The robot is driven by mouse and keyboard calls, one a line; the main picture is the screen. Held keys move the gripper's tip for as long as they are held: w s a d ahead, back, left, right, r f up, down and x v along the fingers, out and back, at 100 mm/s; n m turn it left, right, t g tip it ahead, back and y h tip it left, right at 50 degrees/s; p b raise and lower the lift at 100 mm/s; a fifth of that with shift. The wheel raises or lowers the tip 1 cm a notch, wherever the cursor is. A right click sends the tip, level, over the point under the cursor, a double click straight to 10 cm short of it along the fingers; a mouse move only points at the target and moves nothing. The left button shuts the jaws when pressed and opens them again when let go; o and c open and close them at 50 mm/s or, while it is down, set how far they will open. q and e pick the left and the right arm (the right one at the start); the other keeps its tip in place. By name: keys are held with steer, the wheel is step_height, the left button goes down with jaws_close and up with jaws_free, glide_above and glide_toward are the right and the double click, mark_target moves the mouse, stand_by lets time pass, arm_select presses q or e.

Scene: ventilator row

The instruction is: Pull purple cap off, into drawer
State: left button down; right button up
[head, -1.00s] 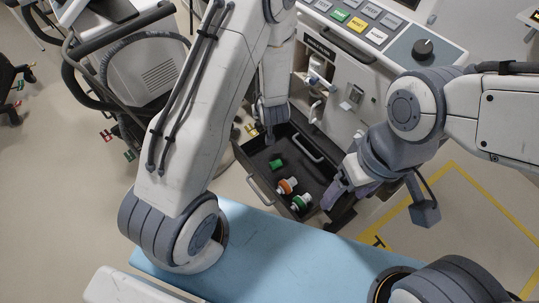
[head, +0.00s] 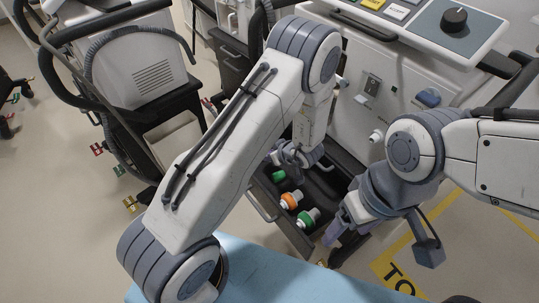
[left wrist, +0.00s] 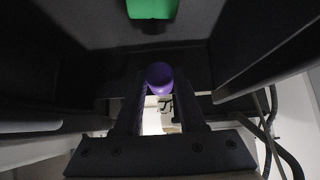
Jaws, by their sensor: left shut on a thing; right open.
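The purple cap (left wrist: 160,75) shows in the left wrist view between the fingers of my left gripper, which is shut on it. In the head view, my left gripper (head: 292,158) is at the far part of the open dark drawer (head: 265,206), and the cap is hidden there. Its exact height above the drawer floor is unclear. A green cap (head: 278,174) lies in the drawer, and a green piece (left wrist: 152,8) also shows at the top of the left wrist view. My right gripper (head: 342,226) is open near the drawer's right side.
An orange-ringed fitting (head: 291,200) and a green-ringed fitting (head: 308,218) lie in the drawer. The machine's pale front panel (head: 350,75) rises behind it, with a white fitting (head: 377,136) sticking out. A blue surface (head: 265,268) lies in front. Another ventilator cart (head: 140,75) stands left.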

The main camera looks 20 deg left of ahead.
mark_target(269, 170)
arm_select(q)
steer(key=shift+f+b, duration=2.65)
steer(key=shift+b, duration=0.05)
steer(key=shift+c, duration=2.1)
jaws_free()
steer(key=s+d+r+p, duration=0.2)
steer(key=d+r+p, duration=0.1)
steer(key=r+p, duration=0.4)
steer(key=s+d+r+p, duration=0.2)
steer(key=d+r+p, duration=0.1)
steer(key=r+p, duration=0.3)
step_height(269, 170, up, 3)
steer(key=shift+f+p, duration=0.15)
steer(key=shift+p, duration=0.25)
